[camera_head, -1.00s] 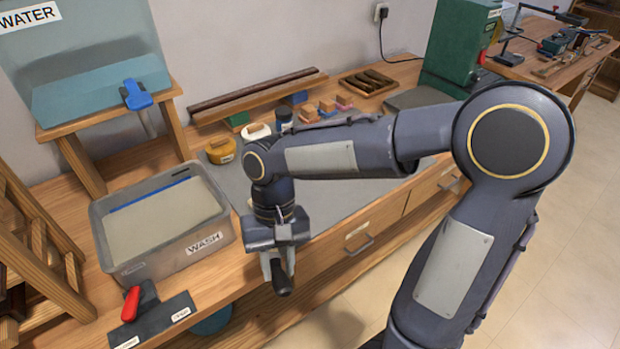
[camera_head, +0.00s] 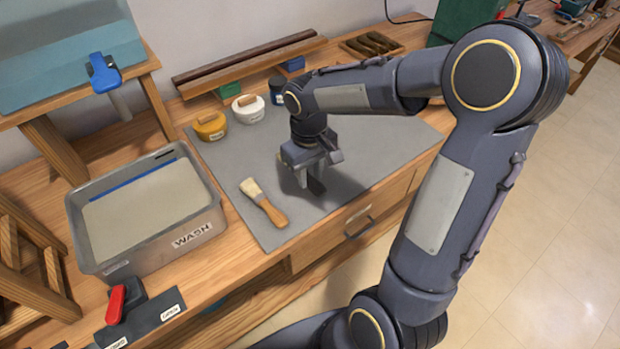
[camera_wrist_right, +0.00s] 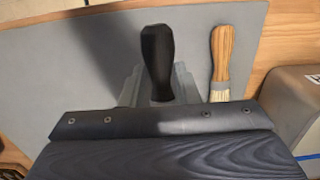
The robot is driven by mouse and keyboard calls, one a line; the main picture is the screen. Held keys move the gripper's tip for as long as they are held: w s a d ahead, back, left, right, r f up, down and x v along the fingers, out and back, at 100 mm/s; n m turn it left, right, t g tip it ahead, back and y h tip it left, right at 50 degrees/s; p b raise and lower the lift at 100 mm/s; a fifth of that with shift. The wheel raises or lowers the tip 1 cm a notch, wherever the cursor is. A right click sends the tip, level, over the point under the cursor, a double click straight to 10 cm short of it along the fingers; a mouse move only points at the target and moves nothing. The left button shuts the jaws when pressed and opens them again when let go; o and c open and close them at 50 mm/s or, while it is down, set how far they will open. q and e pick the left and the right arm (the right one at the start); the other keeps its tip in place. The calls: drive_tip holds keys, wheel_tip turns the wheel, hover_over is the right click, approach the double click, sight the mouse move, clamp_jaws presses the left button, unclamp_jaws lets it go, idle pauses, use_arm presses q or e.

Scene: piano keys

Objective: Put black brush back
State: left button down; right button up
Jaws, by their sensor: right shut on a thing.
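My right gripper (camera_head: 308,178) is shut on the black brush (camera_head: 316,186), over the grey mat (camera_head: 350,185). In the right wrist view the black handle (camera_wrist_right: 157,50) sticks out between the fingers of my right gripper (camera_wrist_right: 158,88). The brush's bristles are hidden by the gripper. I cannot tell whether the brush touches the mat. A brush with a wooden handle (camera_head: 270,209) and pale bristles lies on the mat to the left of the gripper. It also shows in the right wrist view (camera_wrist_right: 221,55). My left gripper is not in view.
A grey wash tub (camera_head: 205,240) stands left of the mat. A yellow pot (camera_head: 210,128), a white pot (camera_head: 248,112) and a dark blue jar (camera_head: 277,92) stand along the mat's back. A red-handled tool (camera_head: 115,302) lies front left. The mat's right side is clear.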

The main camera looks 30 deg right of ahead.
sight(310, 173)
drive_tip(key=f, duration=0.1)
drive_tip(key=w+d+f, duration=0.1)
drive_tip(key=w+f, duration=0.1)
drive_tip(key=shift+w+d+f, duration=0.1)
drive_tip(key=shift+d, duration=0.15)
drive_tip(key=shift+w+f, duration=0.1)
drive_tip(key=shift+f, duration=1.55)
drive_tip(key=shift+f, duration=0.1)
drive_tip(key=o, duration=1)
drive_tip(key=shift+c, duration=0.2)
wheel_tip(310, 173, up, 12)
drive_tip(key=s+a+r+m+t+y, duration=0.1)
drive_tip(key=s+a+t+y, duration=0.1)
drive_tip(key=s, duration=0.7)
drive_tip(key=s+a+r+m+t+y, duration=0.1)
drive_tip(key=s+a+t, duration=0.3)
drive_tip(key=s, duration=0.6)
drive_tip(key=shift+a+r+m+y+p, duration=0.2)
drive_tip(key=shift+a+m+y+p, duration=0.2)
drive_tip(key=shift+a, duration=0.4)
